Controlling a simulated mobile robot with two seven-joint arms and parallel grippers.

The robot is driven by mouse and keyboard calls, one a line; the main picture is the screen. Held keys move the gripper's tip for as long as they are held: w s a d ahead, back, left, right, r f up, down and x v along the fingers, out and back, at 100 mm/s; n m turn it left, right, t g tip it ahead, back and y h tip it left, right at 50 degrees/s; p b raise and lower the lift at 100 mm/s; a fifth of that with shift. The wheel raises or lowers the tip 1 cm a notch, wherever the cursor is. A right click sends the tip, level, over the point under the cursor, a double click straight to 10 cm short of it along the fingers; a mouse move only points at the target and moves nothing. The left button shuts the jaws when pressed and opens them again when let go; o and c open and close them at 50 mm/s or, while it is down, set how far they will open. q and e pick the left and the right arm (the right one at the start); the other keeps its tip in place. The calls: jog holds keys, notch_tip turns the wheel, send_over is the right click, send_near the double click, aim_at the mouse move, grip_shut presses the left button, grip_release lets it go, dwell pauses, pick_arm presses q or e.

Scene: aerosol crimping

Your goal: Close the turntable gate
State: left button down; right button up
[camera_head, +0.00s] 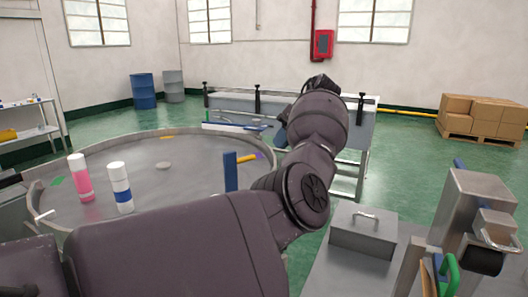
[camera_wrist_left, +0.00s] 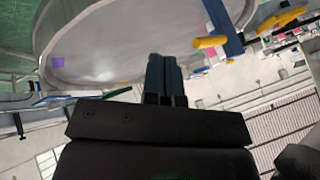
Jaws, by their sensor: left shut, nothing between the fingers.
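The round grey turntable (camera_head: 190,165) with a raised rim fills the left middle of the head view, and part of it shows in the wrist view (camera_wrist_left: 120,45). A blue post with a yellow bar (camera_head: 231,170) stands at its right side; this looks like the gate, and it also shows in the wrist view (camera_wrist_left: 229,35). Whether it is open or closed I cannot tell. My left gripper (camera_wrist_left: 163,70) is shut and empty, with the yellow bar to the right of its fingertips in the wrist view. My arm hides most of it in the head view.
A pink can (camera_head: 80,178) and a white can with a blue band (camera_head: 121,188) stand upright on the turntable. A long grey table (camera_head: 260,104) lies behind. A metal box with a handle (camera_head: 362,232) and a machine (camera_head: 475,215) are at the right.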

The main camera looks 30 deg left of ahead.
pick_arm(q)
jog(key=s+a, duration=0.1)
jog(key=s+a+f+p, duration=0.2)
jog(key=s, duration=0.1)
jog(key=shift+s+a+f, duration=0.1)
dwell(0.5)
